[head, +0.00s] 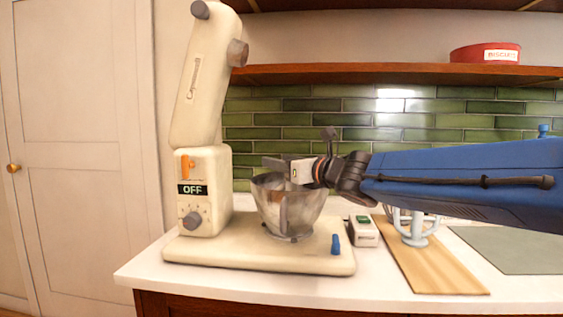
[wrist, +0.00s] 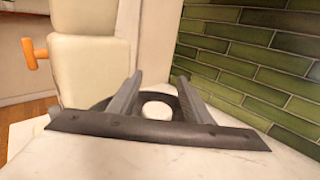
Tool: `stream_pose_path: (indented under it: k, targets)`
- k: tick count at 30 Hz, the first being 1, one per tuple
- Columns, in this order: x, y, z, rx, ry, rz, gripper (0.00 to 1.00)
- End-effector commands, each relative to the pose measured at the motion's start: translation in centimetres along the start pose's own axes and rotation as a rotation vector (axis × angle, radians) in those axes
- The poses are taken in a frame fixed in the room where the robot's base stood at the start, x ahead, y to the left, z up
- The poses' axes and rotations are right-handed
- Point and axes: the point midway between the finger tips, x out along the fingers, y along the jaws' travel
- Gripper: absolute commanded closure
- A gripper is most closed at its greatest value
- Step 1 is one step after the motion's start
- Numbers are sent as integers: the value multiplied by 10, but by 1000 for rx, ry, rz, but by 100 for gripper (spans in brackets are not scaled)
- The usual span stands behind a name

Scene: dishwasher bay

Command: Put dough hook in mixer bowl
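The steel mixer bowl (head: 272,205) stands on the base of the cream mixer (head: 200,85) in the head view. The mixer head is tilted up, clear of the bowl. My gripper (head: 275,168) is at the bowl's rim, reaching in from the right over its opening. In the wrist view my gripper (wrist: 157,85) has its two grey fingers apart, and I see nothing held between them. I cannot make out the dough hook for certain in either view; the bowl's inside is mostly hidden by its wall and my gripper.
A pale blue pronged object (head: 414,238) stands on a wooden board (head: 445,275), partly behind my arm. A small white box with a green top (head: 363,230) sits right of the mixer. A red biscuit tin (head: 485,53) is on the shelf (head: 380,74). Green tiles (wrist: 265,65) stand behind.

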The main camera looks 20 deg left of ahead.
Motion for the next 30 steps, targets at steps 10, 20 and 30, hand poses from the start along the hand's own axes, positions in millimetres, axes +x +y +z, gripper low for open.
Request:
stream_pose_path:
  k: [10, 20, 30]
  targets:
    - [4, -1, -7, 4, 18, -1, 55]
    - [-42, -1, 5, 3, 11, -2, 55]
    - [-98, -1, 7, 2, 8, -2, 55]
